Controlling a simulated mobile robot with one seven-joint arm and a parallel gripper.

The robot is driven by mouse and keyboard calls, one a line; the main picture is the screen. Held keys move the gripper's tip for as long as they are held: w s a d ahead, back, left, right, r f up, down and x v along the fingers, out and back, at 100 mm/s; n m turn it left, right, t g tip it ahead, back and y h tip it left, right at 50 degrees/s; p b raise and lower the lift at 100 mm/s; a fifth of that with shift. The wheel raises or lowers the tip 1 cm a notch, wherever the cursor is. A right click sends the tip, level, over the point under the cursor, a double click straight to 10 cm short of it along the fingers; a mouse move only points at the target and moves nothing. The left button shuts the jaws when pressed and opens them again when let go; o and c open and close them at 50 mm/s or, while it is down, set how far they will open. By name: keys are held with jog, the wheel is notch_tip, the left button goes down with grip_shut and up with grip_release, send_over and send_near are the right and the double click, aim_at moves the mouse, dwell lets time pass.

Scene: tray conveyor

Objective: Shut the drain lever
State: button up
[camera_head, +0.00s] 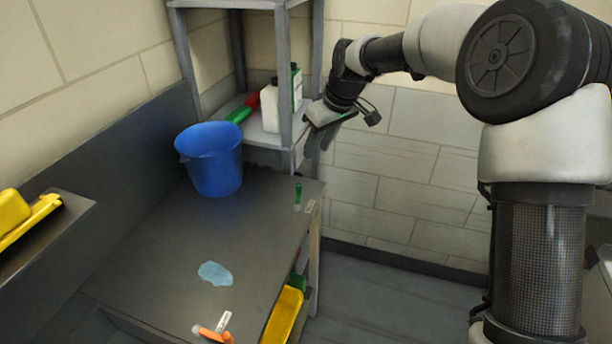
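A small green lever-like handle (298,194) stands at the right edge of the grey table, with a white label beside it. An orange handle (213,335) lies near the table's front edge, also with a white label. Both labels are too small to read, so I cannot tell which handle is the drain lever. My gripper (313,150) points down beside the shelf's front right post, above and behind the green handle and apart from it. Its fingers are small and partly overlap the shelf post, so their opening is unclear.
A blue bucket (212,160) stands at the table's back. A light blue puddle (215,273) lies on the table (165,255). The shelf (262,133) holds a white bottle (270,110) and green and red items. A yellow tray (283,318) sits below the right edge. Floor at right is clear.

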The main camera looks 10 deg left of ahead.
aim_at(299, 185)
jog(key=x, duration=1.8)
jog(key=shift+w+a, duration=0.1)
jog(key=shift+a, duration=0.25)
grip_shut()
